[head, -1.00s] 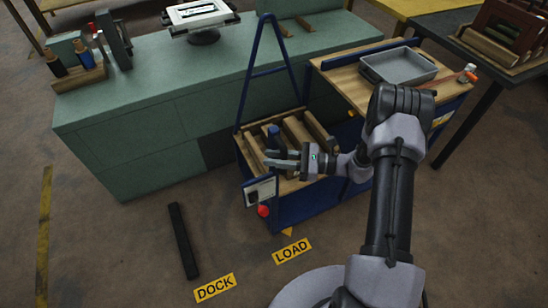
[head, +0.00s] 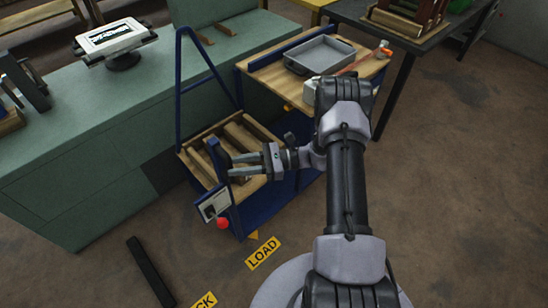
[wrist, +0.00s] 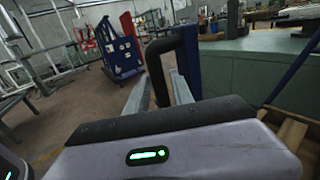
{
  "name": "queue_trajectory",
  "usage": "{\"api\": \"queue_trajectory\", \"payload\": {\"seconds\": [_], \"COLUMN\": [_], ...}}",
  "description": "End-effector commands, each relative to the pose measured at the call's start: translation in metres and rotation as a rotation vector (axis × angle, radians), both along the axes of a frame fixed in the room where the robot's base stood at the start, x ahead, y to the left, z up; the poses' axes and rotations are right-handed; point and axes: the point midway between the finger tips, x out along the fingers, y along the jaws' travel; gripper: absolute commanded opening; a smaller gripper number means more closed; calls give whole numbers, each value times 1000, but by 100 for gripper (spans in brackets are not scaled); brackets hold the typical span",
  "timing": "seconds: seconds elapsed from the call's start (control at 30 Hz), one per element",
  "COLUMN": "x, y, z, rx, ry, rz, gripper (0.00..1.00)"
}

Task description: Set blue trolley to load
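The blue trolley (head: 262,208) stands on the floor against the green bench, with a wooden tray top and a tall blue frame. Its orange pointer sits beside the yellow LOAD label (head: 262,253). A DOCK label (head: 203,302) is partly cut off at the bottom edge. A blue post (head: 214,154) rises at the trolley's near end. In the wrist view a black bent handle (wrist: 163,62) comes off the blue post and passes between my fingers. My gripper (head: 232,165) is at the post, its fingers apart with slight gaps beside the handle.
A control panel with a red button (head: 222,223) is on the trolley's near end. A wood-topped blue unit with a grey tray (head: 320,54) stands behind it. A black bar (head: 150,272) lies on the floor at left. Floor to the right is clear.

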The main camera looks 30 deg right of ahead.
Motion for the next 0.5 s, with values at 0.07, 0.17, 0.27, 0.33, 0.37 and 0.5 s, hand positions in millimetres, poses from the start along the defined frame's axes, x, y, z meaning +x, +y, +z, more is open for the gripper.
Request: {"api": "queue_trajectory", "payload": {"seconds": [0.07, 0.17, 0.27, 0.33, 0.37, 0.5], "x": [-6, -17, -26, -33, -35, -41], "y": [-20, -47, -74, -90, -96, -113], "z": [3, 3, 2, 2, 2, 1], "rx": [0, -1, -1, 0, 0, 0], "ry": [-1, -1, -2, -1, -1, -1], "rz": [-5, -5, -6, -5, -5, -2], "gripper": [29, 29, 29, 29, 29, 29]}}
